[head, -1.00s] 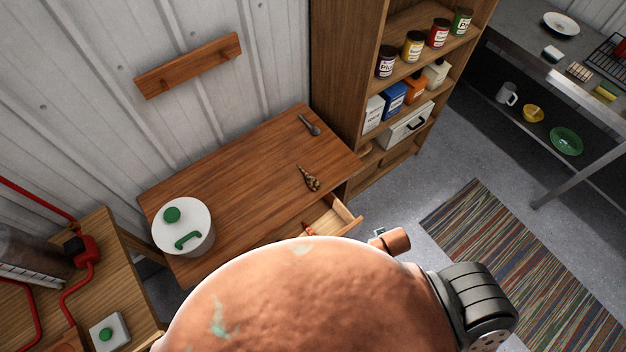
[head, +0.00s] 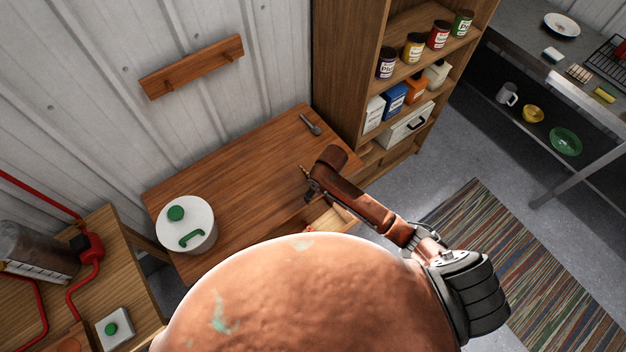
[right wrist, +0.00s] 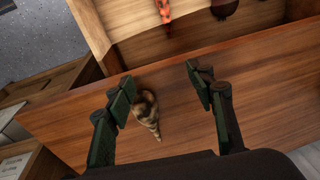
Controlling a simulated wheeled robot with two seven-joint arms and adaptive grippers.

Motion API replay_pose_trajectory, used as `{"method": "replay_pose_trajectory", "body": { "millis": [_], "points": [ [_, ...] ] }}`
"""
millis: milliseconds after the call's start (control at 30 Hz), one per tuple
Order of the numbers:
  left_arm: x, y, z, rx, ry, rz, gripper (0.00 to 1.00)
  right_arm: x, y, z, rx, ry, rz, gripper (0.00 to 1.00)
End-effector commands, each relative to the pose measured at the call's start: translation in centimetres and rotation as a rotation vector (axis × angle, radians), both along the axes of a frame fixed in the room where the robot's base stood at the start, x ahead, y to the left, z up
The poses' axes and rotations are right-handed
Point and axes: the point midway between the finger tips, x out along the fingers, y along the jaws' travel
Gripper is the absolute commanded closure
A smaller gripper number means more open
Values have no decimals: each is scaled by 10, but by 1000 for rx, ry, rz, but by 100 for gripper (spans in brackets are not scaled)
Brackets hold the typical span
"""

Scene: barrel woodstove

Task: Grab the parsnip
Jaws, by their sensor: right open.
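The parsnip (right wrist: 147,114) is a brown, ringed, tapered root lying on the wooden table (head: 225,180). In the right wrist view it lies between my open fingers, closer to the left one. My right gripper (right wrist: 160,84) is open and empty above the table. In the head view the right gripper (head: 313,187) hangs over the parsnip and hides most of it; only a thin tip (head: 303,168) shows. I cannot tell whether a finger touches it. My left gripper is not in view.
An open drawer (right wrist: 92,28) below the table edge holds an orange-red item (right wrist: 164,12) and a dark one.

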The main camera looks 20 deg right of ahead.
Motion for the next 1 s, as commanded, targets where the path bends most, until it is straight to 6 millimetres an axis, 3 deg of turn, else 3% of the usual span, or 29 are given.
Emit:
{"method": "replay_pose_trajectory", "body": {
  "millis": [33, 133, 367, 733, 1000],
  "points": [
    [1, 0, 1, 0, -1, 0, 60, 18, -2, 11, -33, 10, 11, 50],
    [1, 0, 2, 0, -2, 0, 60, 39, -5, 25, -81, 42, 11, 50],
    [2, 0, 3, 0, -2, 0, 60, 64, -15, 43, -146, 76, -7, 50],
    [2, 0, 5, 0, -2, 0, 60, 63, -15, 9, -148, 81, -10, 50],
    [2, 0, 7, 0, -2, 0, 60, 62, -16, -28, -150, 79, -10, 50]
  ]
}}
